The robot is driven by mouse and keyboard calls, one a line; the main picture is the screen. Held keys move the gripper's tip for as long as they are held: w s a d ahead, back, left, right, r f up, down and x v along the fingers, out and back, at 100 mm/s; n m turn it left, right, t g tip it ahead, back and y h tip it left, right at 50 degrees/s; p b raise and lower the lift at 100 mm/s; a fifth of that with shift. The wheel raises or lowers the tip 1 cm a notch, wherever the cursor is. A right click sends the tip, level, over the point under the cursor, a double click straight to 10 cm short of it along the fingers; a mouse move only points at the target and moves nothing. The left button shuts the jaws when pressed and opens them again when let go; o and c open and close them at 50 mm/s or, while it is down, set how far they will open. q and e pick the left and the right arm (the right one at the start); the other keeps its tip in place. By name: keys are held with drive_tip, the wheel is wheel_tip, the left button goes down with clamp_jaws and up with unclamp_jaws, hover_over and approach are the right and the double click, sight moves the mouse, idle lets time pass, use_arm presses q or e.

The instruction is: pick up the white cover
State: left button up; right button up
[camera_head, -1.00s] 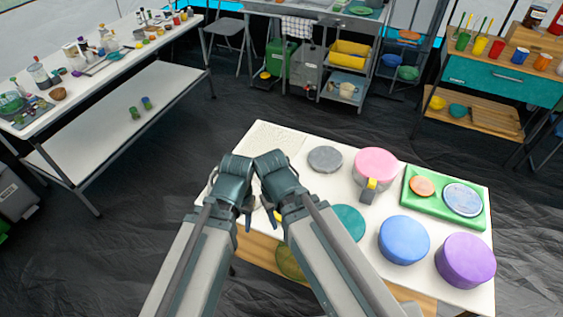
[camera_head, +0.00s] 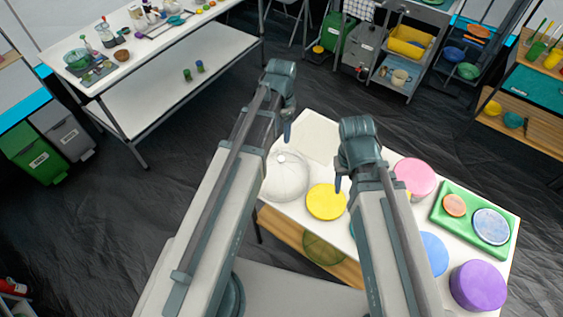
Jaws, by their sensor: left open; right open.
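A white domed cover (camera_head: 287,178), marked with segment lines, sits at the left end of the white table (camera_head: 312,137). My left gripper (camera_head: 287,130) is above the table's left corner, over and behind the cover in the picture, apart from it. It is open and empty. My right gripper (camera_head: 340,184) is to the right of the cover, over the middle of the table near a yellow round lid (camera_head: 326,202). It is open and empty. My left forearm passes just left of the cover and hides a little of its left edge.
A pink round box (camera_head: 415,177), a blue one (camera_head: 433,253) and a purple one (camera_head: 478,286) stand to the right. A green tray (camera_head: 450,216) holds an orange disc and a pale blue disc. My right arm hides part of the table's middle.

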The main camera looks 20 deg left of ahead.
use_arm(q)
drive_tip(key=b, duration=0.9)
hover_over(281, 158)
drive_tip(key=shift+w+f, duration=0.15)
drive_tip(key=shift+f, duration=2.1)
drive_tip(key=shift+w+f, duration=0.15)
drive_tip(key=shift+f, duration=2.05)
drive_tip(key=f+b, duration=0.5)
drive_tip(key=shift+s+f, duration=0.1)
drive_tip(key=shift+s, duration=0.25)
clamp_jaws()
